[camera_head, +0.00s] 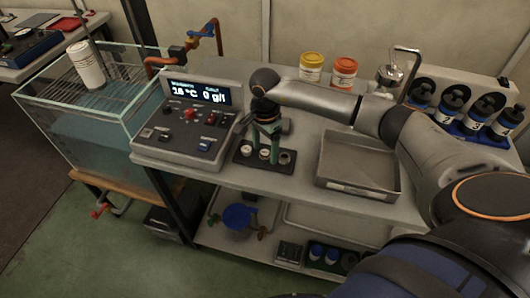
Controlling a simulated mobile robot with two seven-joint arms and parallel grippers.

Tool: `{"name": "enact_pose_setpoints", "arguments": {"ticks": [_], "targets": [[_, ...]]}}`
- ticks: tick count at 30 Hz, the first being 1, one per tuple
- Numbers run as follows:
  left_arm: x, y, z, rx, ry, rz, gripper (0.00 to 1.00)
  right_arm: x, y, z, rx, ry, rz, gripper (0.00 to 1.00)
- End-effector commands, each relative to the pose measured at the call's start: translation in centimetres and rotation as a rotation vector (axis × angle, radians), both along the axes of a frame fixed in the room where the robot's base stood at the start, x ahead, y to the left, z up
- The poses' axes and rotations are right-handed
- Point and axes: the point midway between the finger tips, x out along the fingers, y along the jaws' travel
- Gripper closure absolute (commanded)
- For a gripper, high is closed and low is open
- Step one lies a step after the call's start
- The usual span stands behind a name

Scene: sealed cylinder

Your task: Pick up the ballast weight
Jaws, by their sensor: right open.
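Several small round metal pieces sit in a row in a black holder (240,159) on the bench. The ballast weight is probably among them, but I cannot tell which one it is. One piece (246,151) is at the left and one (285,157) at the right. My right gripper (265,154) points down over the middle piece, with its green fingers open on either side of it. I cannot tell whether they touch it. My left gripper is out of view.
A control console (187,130) stands just left of the holder, and a grey metal tray (357,188) to its right. A glass water tank (110,140) is far left. Yellow (312,68) and orange (345,72) jars and dark bottles (452,103) stand behind.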

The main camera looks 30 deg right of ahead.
Motion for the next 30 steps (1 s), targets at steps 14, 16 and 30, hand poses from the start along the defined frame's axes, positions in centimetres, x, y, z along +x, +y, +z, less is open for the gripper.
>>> {"name": "enact_pose_setpoints", "arguments": {"ticks": [14, 16, 30], "targets": [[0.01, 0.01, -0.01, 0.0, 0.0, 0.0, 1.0, 0.0, 0.03, 0.04, 0.001, 0.0, 0.0, 0.62], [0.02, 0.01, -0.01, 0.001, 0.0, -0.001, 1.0, 0.0, 0.03, 0.05, 0.001, 0.0, 0.0, 0.7], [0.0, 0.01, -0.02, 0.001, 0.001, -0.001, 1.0, 0.02, 0.02, 0.09, 0.001, -0.001, 0.0, 1.0]]}}
